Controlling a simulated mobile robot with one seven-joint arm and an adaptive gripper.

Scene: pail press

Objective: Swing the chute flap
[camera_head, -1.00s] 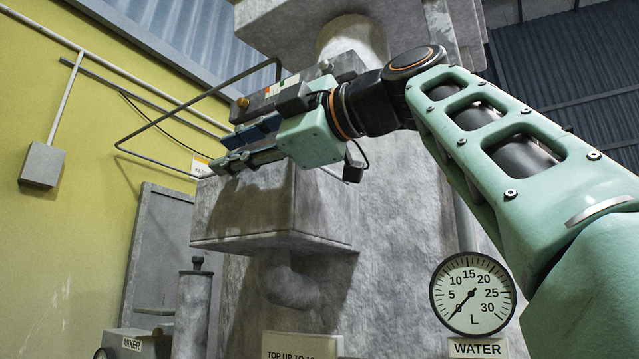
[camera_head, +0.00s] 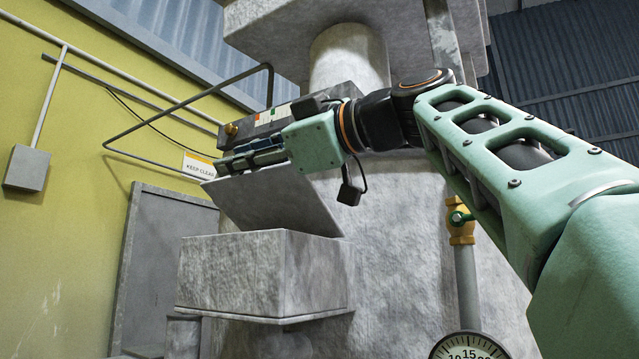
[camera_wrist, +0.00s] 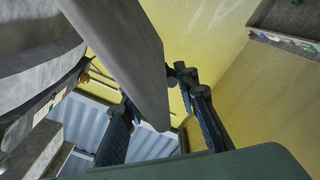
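The chute flap (camera_head: 275,200) is a flat grey plate. In the head view it stands tilted up above the grey box-shaped chute mouth (camera_head: 235,275), with a gap under its near edge. My gripper (camera_head: 222,163) is at the flap's upper edge. In the wrist view the flap (camera_wrist: 130,60) runs down from the top, its lower corner in the space between my two fingers (camera_wrist: 155,95). The fingers are apart. I cannot tell whether either one touches the flap. The chute's inside is hidden.
A thin bent rail (camera_head: 150,125) and a "KEEP CLEAR" sign (camera_head: 199,167) are close behind my gripper. A large grey vessel (camera_head: 405,240) stands behind the chute. A brass valve (camera_head: 460,220) and dial gauge (camera_head: 468,347) are at right. A wall box (camera_head: 27,168) is at left.

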